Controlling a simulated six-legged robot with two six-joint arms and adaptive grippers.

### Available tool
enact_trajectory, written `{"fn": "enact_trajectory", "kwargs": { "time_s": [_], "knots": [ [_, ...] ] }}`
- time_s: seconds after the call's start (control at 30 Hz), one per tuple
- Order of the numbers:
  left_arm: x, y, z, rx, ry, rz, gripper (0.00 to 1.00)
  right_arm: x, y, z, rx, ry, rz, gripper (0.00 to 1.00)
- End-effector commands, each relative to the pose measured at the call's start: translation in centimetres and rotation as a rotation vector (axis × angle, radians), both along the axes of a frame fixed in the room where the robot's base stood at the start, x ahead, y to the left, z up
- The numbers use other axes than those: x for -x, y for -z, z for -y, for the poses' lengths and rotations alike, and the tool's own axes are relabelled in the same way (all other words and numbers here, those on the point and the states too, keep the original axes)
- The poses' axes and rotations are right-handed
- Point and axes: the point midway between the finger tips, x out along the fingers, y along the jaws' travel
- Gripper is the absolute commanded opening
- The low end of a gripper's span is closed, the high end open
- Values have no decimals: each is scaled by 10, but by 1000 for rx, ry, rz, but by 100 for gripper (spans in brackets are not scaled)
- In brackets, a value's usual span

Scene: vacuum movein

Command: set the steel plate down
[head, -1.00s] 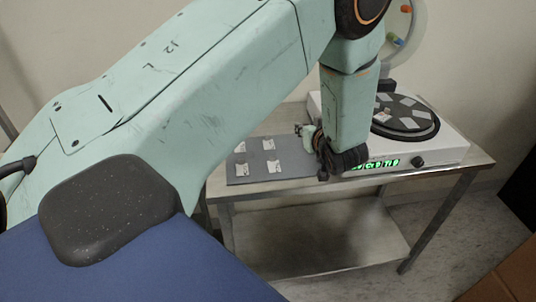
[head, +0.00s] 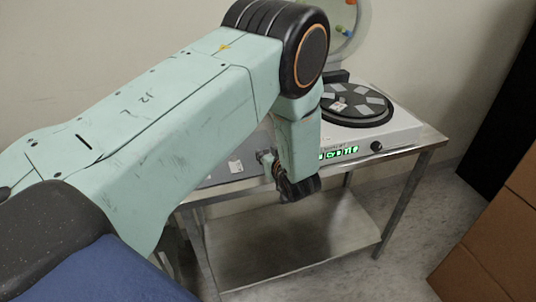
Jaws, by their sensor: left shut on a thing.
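My left gripper (head: 296,187) hangs from the pale green wrist, in front of the table's front edge in the picture. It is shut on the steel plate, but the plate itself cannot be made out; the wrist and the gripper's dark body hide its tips. A grey mat (head: 220,173) lies on the steel table, with a small pale card (head: 235,166) on it; my arm covers much of the mat. A black round disc (head: 355,104) with several grey plates sits on the white machine (head: 400,128). My right gripper is not in view.
The steel table (head: 425,143) has a lower shelf (head: 295,235) that looks empty. The machine has a green display (head: 338,153) and a black knob (head: 376,146). A cardboard box (head: 495,240) stands at the right. A blue surface (head: 125,275) is at the lower left.

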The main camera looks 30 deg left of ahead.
Motion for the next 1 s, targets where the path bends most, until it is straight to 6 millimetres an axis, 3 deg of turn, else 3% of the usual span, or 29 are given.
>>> {"fn": "enact_trajectory", "kwargs": {
  "time_s": [0.2,0.23,0.5,1.0],
  "knots": [
    [1,5,-1,1,-1,-1,2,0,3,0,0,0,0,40],
    [1,5,-1,1,-1,-1,32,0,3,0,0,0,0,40],
    [1,5,0,1,-1,-3,54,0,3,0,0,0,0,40],
    [3,-2,3,1,2,-5,54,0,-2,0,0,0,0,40]
  ]
}}
